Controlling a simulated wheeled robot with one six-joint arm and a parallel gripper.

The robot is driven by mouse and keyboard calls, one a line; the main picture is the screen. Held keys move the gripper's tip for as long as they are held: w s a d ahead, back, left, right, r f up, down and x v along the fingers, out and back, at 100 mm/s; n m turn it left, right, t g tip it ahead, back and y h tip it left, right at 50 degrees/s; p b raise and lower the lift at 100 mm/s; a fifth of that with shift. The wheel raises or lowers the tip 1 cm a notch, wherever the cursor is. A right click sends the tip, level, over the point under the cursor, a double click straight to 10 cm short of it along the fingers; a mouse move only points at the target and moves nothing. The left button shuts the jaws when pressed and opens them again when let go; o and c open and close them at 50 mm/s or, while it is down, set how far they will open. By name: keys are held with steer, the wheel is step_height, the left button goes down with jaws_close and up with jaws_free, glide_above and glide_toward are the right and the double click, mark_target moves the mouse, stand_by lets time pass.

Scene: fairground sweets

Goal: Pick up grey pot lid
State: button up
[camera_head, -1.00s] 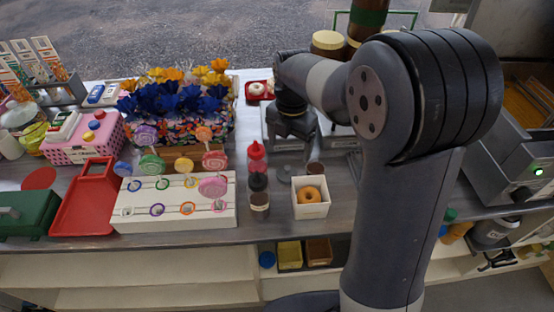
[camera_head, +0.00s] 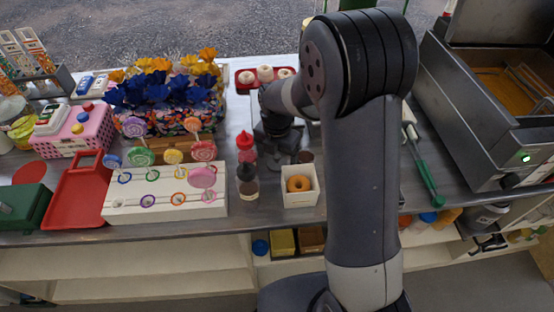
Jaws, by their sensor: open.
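My gripper (camera_head: 276,152) points down over the counter, just right of the red-capped squeeze bottle (camera_head: 246,148) and behind the white box with a ring doughnut (camera_head: 299,184). Its jaws are open, and I see nothing held between them. I cannot make out the grey pot lid for certain. The area under and behind my gripper is largely hidden by the gripper and arm.
A dark bottle (camera_head: 247,182) stands beside the doughnut box. A white lollipop stand (camera_head: 150,206) and a red tray (camera_head: 78,196) lie to the left. A green-handled tool (camera_head: 424,176) and a metal fryer (camera_head: 490,130) are to the right. Flowers (camera_head: 165,95) stand behind.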

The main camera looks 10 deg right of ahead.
steer(key=shift+f, duration=0.25)
steer(key=shift+c, duration=0.5)
steer(key=c, duration=0.9)
steer(key=shift+r, duration=0.1)
steer(key=shift+c, duration=0.2)
